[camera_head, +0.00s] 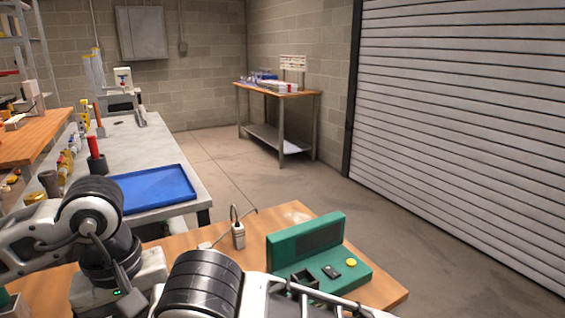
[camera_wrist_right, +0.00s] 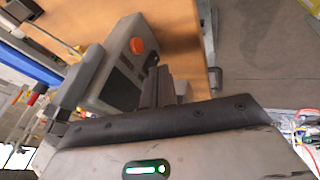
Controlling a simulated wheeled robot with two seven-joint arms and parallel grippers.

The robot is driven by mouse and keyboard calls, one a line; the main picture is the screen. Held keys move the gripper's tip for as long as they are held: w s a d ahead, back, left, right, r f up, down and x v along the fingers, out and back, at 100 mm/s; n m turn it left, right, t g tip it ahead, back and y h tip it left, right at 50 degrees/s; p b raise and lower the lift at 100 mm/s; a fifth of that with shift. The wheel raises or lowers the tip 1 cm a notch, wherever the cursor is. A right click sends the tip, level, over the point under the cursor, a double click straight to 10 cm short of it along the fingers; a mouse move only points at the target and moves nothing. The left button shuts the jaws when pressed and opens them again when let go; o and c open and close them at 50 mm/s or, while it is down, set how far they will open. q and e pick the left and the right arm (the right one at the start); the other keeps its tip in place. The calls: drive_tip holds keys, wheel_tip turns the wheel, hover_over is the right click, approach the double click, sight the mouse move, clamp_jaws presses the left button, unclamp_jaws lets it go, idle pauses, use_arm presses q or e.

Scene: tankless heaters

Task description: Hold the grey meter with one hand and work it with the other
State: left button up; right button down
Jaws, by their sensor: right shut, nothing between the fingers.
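The grey meter (camera_wrist_right: 120,82) shows in the right wrist view, tilted, with an orange knob (camera_wrist_right: 138,45) and a dark screen on its face. My right gripper (camera_wrist_right: 160,88) is shut and empty; its dark fingers are close beside the meter's face, and I cannot tell whether they touch it. A grey bar lies along the meter's left side; I cannot tell whether it belongs to my left gripper. In the head view my left arm (camera_head: 92,205) reaches in from the left; its fingers are hidden. The meter is not seen there.
A green device (camera_head: 308,240) with a yellow button stands on the wooden table (camera_head: 385,292), right of a small grey clamp-like tool (camera_head: 238,235). A blue tray (camera_head: 158,187) lies on the grey bench behind. Floor at the right is clear.

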use_arm(q)
drive_tip(key=a, duration=0.1)
drive_tip(key=a+f+y, duration=0.1)
drive_tip(key=shift+w+a+f, duration=0.1)
drive_tip(key=shift+w+a, duration=0.05)
drive_tip(key=shift+a, duration=0.25)
drive_tip(key=shift+h, duration=0.4)
drive_tip(key=r, duration=0.2)
drive_tip(key=d+r, duration=0.1)
drive_tip(key=r, duration=0.2)
drive_tip(key=d+r, duration=0.1)
drive_tip(key=r, duration=0.1)
drive_tip(key=shift+r, duration=0.35)
drive_tip(key=shift+d+r, duration=0.1)
drive_tip(key=shift+r, duration=0.6)
drive_tip(key=shift+s, duration=0.2)
